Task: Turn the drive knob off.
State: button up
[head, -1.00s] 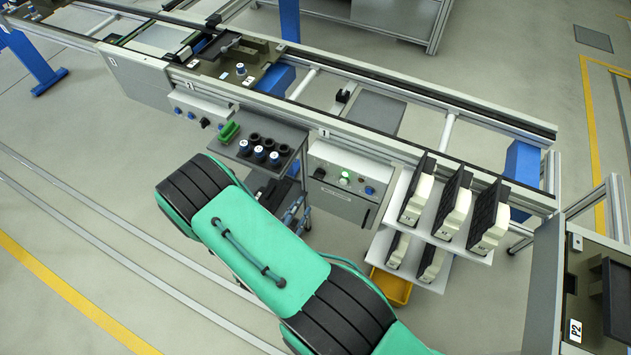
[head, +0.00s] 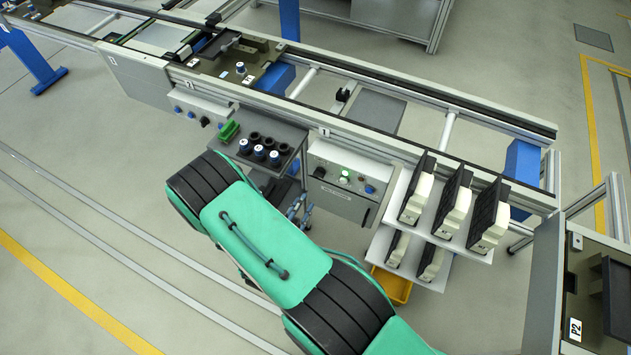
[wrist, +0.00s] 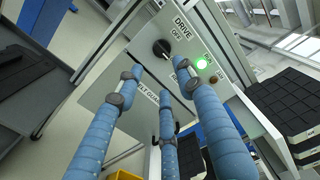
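The drive knob (wrist: 161,48) is black and round, on a light grey panel beside the lettering DRIVE and OFF in the wrist view. In the head view it is a small dark knob (head: 320,172) at the panel's left. A green light (wrist: 202,64) glows to its right. Which way the knob points is too small to tell. My gripper (wrist: 156,75) has blue, ribbed fingers pointing at the panel. Their tips are spread just below the knob, with nothing held between them. Whether a tip touches the knob is unclear. In the head view my arm hides most of the gripper.
A dark tray (head: 240,152) with several knobbed cylinders stands left of the panel. A white rack (head: 470,240) with black-and-white parts stands right, with a yellow bin (head: 392,285) below. The conveyor rail (head: 400,150) runs above the panel.

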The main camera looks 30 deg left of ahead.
aim_at(319, 174)
jog(key=w, duration=1.1)
jog(key=shift+b, duration=0.45)
jog(key=shift+w, duration=0.1)
jog(key=shift+c, duration=0.5)
grip_shut()
